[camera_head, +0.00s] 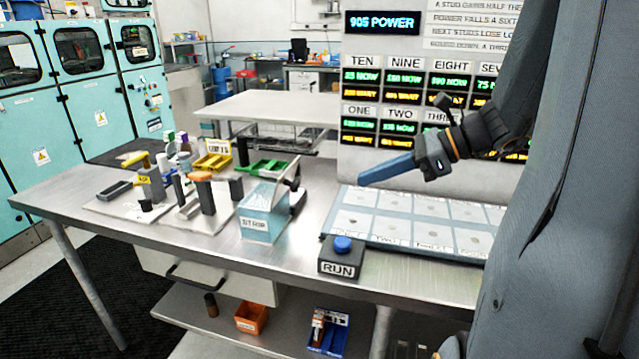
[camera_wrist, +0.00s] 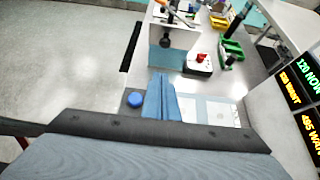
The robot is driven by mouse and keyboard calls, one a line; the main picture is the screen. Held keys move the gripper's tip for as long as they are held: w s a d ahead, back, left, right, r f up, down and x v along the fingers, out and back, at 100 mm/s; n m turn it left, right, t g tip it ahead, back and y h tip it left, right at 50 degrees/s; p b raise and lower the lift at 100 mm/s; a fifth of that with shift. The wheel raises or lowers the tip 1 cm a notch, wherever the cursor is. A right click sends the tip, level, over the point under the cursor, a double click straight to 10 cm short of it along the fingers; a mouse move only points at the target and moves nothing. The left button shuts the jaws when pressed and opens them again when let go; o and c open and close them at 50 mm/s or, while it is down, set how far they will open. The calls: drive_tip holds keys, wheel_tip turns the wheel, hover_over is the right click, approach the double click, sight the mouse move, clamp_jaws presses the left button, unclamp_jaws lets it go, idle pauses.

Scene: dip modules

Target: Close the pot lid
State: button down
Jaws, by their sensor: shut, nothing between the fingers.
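The pot appears to be a pale blue box (camera_head: 262,222) marked with a word like STAIR, on the left half of the bench. It also shows in the wrist view (camera_wrist: 167,59). A thin pale panel (camera_head: 292,172), apparently its lid, stands raised at its back. In the wrist view a pale panel (camera_wrist: 178,36) stands beyond the box, with a dark knob in front of it. My gripper (camera_head: 362,183) is shut and empty, its blue fingers together. It is in the air to the right of the box, apart from it. The fingers also show in the wrist view (camera_wrist: 161,80).
A RUN box (camera_head: 341,262) with a blue button stands at the bench's front edge. A marked panel (camera_head: 420,222) lies below my gripper. Left of the pot are several upright tools and blocks, with yellow and green trays (camera_head: 262,167) behind. Bare metal lies between pot and panel.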

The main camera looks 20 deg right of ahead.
drive_tip(key=p, duration=0.3)
approach(292, 184)
drive_tip(key=shift+w+a+f, duration=0.4)
drive_tip(key=shift+w+f, duration=0.05)
drive_tip(key=shift+f, duration=0.25)
drive_tip(key=shift+w+a+f, duration=0.4)
drive_tip(key=shift+w+f, duration=0.05)
drive_tip(key=shift+f, duration=0.25)
drive_tip(key=shift+w+a+f, duration=0.45)
drive_tip(key=shift+f, duration=0.25)
drive_tip(key=shift+r, duration=0.1)
